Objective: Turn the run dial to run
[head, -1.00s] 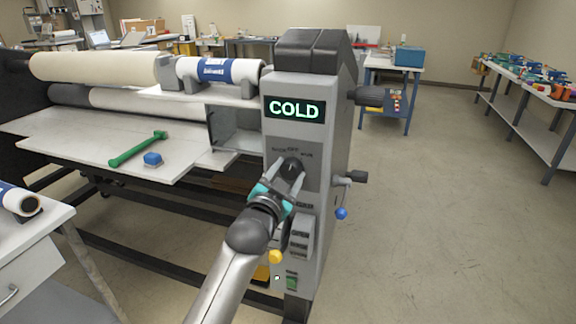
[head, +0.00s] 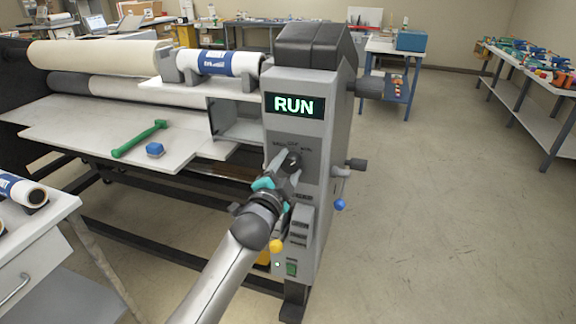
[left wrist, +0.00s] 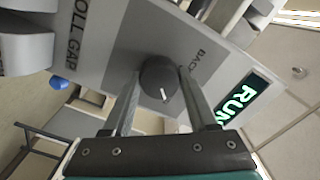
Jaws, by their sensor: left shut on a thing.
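The run dial (head: 291,158) is a dark round knob on the grey front panel (head: 312,138) of the laminator. In the left wrist view the dial (left wrist: 160,82) shows a white pointer mark on its face. My left gripper (head: 283,168) is shut on the dial, with one finger on each side of it in the left wrist view (left wrist: 158,98). The display (head: 294,105) above the dial reads RUN in green. The gripper hides part of the panel and its lettering. My right gripper is not in view.
A side crank with a blue knob (head: 340,204) sticks out at the panel's right. Open floor lies to the right.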

